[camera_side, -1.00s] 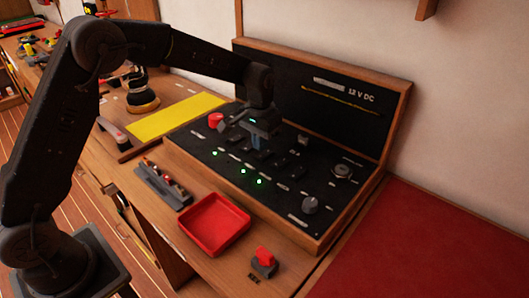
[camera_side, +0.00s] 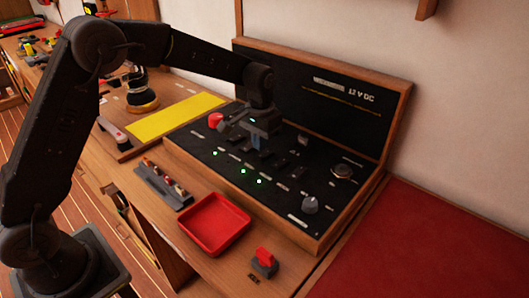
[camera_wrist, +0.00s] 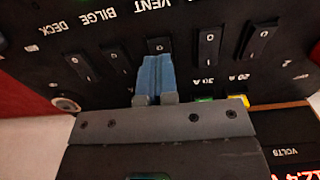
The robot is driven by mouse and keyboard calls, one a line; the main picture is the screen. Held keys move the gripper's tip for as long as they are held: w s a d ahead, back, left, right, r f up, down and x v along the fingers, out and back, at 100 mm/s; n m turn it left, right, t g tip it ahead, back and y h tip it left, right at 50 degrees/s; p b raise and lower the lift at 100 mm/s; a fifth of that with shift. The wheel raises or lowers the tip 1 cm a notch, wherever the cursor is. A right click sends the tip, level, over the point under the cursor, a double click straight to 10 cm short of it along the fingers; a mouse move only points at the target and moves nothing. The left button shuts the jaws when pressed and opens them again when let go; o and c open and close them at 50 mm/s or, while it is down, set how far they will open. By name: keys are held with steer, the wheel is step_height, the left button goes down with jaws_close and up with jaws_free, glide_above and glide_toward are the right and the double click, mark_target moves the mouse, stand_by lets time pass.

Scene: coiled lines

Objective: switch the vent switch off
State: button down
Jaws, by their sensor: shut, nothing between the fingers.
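The vent switch (camera_wrist: 158,46) is a black rocker under the VENT label (camera_wrist: 152,4) in the wrist view, which shows the lettering upside down. My gripper (camera_wrist: 156,72) is shut and empty. Its blue fingertips overlap the lower part of this rocker in the picture; I cannot tell whether they touch it. In the side view my gripper (camera_side: 256,143) points down over the row of rockers on the black 12 V DC panel (camera_side: 285,190). It hides some of them there. Three green lights glow on the panel; I cannot tell which belongs to the vent.
Neighbouring rockers stand close on both sides, including the bilge rocker (camera_wrist: 117,61) and deck rocker (camera_wrist: 82,69). A red knob (camera_side: 215,120), a grey knob (camera_side: 310,205) and the upright panel back (camera_side: 320,100) are nearby. A red tray (camera_side: 214,247) lies in front.

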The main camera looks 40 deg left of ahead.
mark_target(261, 155)
steer(key=shift+f, duration=1.35)
stand_by(0.7)
steer(key=shift+r, duration=0.1)
steer(key=shift+r, duration=3.45)
